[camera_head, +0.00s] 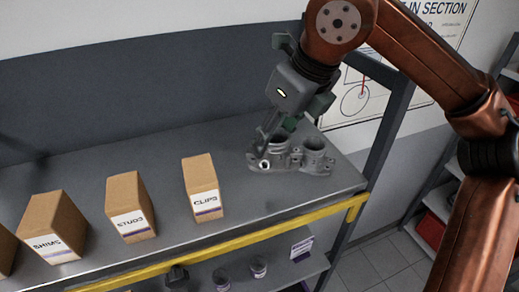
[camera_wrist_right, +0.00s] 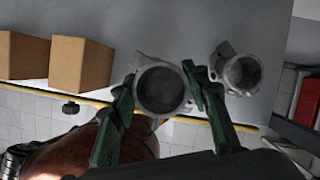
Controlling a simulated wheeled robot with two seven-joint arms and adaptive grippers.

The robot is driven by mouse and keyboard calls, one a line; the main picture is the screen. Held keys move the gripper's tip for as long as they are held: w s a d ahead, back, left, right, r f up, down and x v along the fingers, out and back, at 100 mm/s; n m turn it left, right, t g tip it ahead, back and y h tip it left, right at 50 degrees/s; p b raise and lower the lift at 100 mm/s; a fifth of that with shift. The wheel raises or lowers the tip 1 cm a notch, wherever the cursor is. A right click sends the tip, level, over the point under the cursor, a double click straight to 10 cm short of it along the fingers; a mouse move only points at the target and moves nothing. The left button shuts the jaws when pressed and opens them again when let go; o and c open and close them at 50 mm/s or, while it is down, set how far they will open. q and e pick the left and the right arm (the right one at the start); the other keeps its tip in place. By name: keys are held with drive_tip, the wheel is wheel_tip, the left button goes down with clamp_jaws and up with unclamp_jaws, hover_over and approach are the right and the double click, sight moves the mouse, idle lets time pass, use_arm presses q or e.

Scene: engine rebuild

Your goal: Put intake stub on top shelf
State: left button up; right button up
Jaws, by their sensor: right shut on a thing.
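My right gripper (camera_head: 281,134) is over the right end of the top shelf (camera_head: 90,175), pointing down. It is shut on the intake stub (camera_head: 266,164), a grey metal tube with a flanged foot. In the right wrist view the round mouth of the intake stub (camera_wrist_right: 160,88) sits between the two green fingers (camera_wrist_right: 160,92). The stub is upright, at or just above the shelf surface; I cannot tell if it touches. A second similar grey flanged tube (camera_head: 315,158) stands just right of it, also in the wrist view (camera_wrist_right: 241,74). My left gripper is not in view.
Cardboard boxes marked CLIPS (camera_head: 203,188), STUDS (camera_head: 130,207) and SHIMS (camera_head: 54,227) stand left along the shelf. A yellow strip (camera_head: 250,237) edges its front. A rack post (camera_head: 385,140) rises at the right end. Small containers (camera_head: 258,267) sit on the shelf below.

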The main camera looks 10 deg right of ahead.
drive_tip(key=p+x, duration=0.1)
drive_tip(key=x, duration=0.1)
drive_tip(key=shift+w+a+f, duration=0.2)
drive_tip(key=shift+a+f, duration=0.05)
drive_tip(key=shift+f, duration=0.05)
drive_tip(key=p+x, duration=0.1)
drive_tip(key=x, duration=0.4)
drive_tip(key=shift+w+d+f, duration=0.1)
drive_tip(key=shift+w+f, duration=0.15)
drive_tip(key=shift+f, duration=0.2)
drive_tip(key=shift+w+d+f, duration=0.1)
drive_tip(key=shift+f, duration=0.15)
drive_tip(key=o, duration=1.4)
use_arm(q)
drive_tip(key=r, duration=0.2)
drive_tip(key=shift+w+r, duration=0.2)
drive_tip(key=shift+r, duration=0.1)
use_arm(e)
drive_tip(key=shift+o, duration=0.2)
